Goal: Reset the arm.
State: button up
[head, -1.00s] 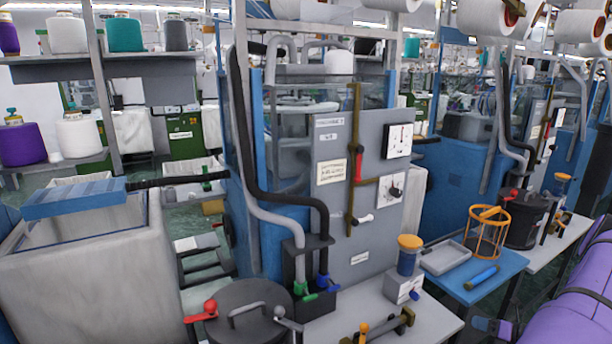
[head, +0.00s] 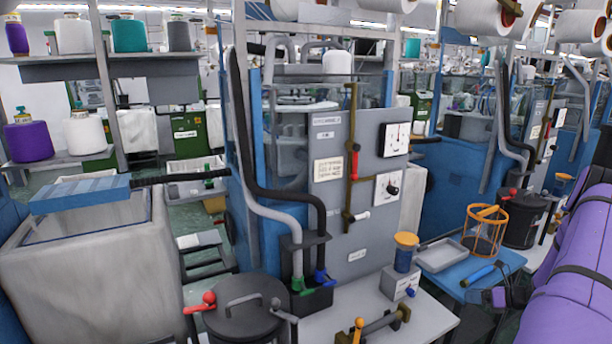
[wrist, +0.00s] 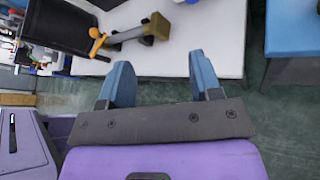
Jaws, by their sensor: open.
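My gripper (wrist: 160,78) is open in the wrist view. Its two blue fingers stand wide apart with nothing between them. Beyond the fingertips lie the green floor and the front edge of a white tabletop (wrist: 190,45). My purple arm fills the right edge of the head view. Its dark end is low by the blue side table (head: 508,262); the fingers are hard to make out there.
The white table carries a valve fitting with an orange handle (head: 359,325), a lidded dark pot (head: 245,315) and a blue-and-orange jar (head: 404,255).

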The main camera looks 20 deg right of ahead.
jog(key=w+a+r+n+g, duration=0.45)
jog(key=a+r+n, duration=0.35)
jog(key=r, duration=0.5)
jog(key=w+a+r+n+g, duration=0.3)
jog(key=w+a+r+n, duration=0.25)
jog(key=a+r, duration=0.65)
jog(key=s+a+r+n+g+h, duration=0.1)
jog(key=s+a+r+n+g, duration=0.15)
jog(key=a+r+n, duration=0.45)
jog(key=s+a+r+n+h, duration=0.2)
jog(key=s+a+r+n, duration=0.1)
jog(key=s+a+r, duration=0.3)
jog(key=s+a+r+n+h, duration=0.2)
jog(key=s+a+r+n, duration=0.2)
jog(key=a+r, duration=0.4)
jog(key=s+a+r+n+t+h, duration=0.1)
jog(key=s+a+n, duration=0.2)
jog(key=s, duration=0.4)
jog(key=s+a+r+n+t+h, duration=0.1)
jog(key=s+a+n+t, duration=0.1)
jog(key=s+a+n, duration=0.2)
jog(key=shift+s+r+n+t, duration=0.3)
jog(key=shift+s+n, duration=0.25)
jog(key=shift+s, duration=0.8)
